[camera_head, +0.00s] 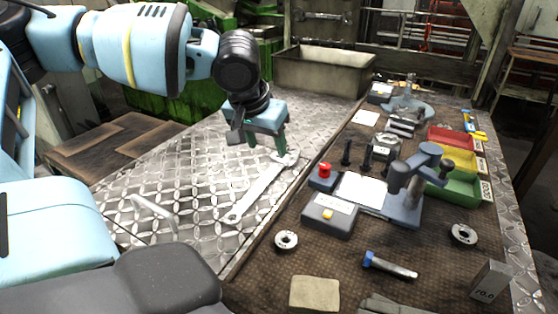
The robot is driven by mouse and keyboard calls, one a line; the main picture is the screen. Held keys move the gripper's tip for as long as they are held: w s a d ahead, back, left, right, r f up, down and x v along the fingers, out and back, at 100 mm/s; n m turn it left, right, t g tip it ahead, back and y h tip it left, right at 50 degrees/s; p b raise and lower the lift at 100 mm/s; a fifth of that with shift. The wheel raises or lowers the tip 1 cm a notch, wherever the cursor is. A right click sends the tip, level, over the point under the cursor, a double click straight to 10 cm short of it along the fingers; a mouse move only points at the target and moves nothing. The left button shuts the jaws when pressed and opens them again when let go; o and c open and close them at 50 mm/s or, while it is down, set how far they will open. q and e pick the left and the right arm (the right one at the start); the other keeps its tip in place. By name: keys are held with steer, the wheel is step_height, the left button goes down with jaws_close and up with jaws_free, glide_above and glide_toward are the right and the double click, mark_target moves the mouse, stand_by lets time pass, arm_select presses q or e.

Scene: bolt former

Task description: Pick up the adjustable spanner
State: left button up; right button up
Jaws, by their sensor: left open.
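The adjustable spanner (259,193) is a long silver tool lying flat on the diamond-plate surface (190,150). Its jaw end points away toward the upper right and its handle end toward the lower left. My left gripper (267,145) comes in from the upper left, pointing down, with its fingers apart and nothing visible between them. It is over the jaw end of the spanner, with one finger overlapping that end in the picture. I cannot tell whether they touch. My right gripper is not in view.
Right of the spanner, a brown mat holds a red-button box (323,180), a grey box (330,214), a press-like stand (405,190), a blue-headed bolt (389,266) and coloured bins (456,186). A metal trough (322,76) stands behind. A bent metal handle (155,212) rises at left.

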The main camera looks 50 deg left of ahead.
mark_target(276, 167)
arm_select(q)
steer(key=shift+b+x, duration=0.4)
steer(key=shift+x, duration=3.3)
steer(key=shift+d, duration=0.1)
steer(key=shift+f, duration=0.1)
steer(key=shift+c, duration=0.4)
jaws_close()
steer(key=shift+w, duration=0.1)
